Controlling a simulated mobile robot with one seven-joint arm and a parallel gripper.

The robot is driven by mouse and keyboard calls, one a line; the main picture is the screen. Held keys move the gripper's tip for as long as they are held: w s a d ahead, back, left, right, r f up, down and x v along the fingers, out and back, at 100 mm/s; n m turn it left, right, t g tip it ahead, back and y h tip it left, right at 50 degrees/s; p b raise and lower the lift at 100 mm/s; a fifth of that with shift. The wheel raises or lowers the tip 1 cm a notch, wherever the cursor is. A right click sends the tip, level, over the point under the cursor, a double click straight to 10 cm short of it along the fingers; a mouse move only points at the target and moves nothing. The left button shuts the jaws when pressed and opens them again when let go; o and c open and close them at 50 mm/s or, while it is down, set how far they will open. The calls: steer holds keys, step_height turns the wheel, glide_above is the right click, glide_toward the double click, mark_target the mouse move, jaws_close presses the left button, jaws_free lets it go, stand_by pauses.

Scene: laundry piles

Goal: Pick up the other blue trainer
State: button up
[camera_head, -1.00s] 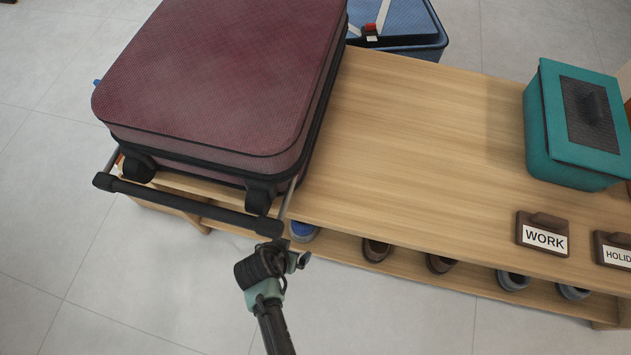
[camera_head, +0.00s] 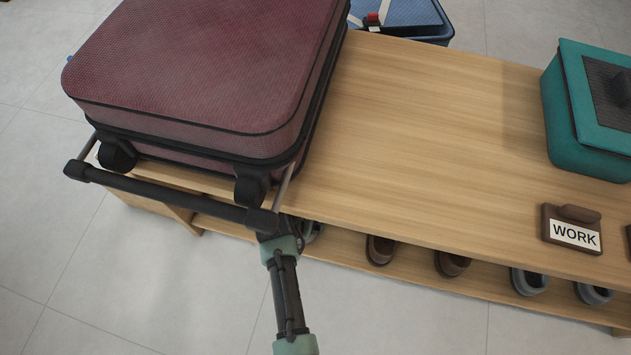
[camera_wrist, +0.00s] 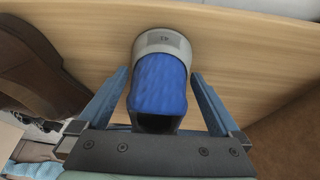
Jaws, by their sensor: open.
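A blue trainer (camera_wrist: 158,85) with a pale grey toe cap lies on the wooden lower shelf in the wrist view. My gripper (camera_wrist: 158,92) is open, with one finger on each side of the trainer. I cannot tell whether the fingers touch it. In the head view, my arm reaches down to the shelf's front edge. There the suitcase handle and my wrist hide the gripper, and only a small part of a shoe (camera_head: 312,230) shows beside it.
A brown shoe (camera_wrist: 40,75) lies left of my gripper. More shoes line the lower shelf to the right. A WORK sign (camera_head: 573,233) and teal box (camera_head: 595,110) stand above.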

steer(key=c, duration=1.4)
steer(key=shift+r, duration=0.1)
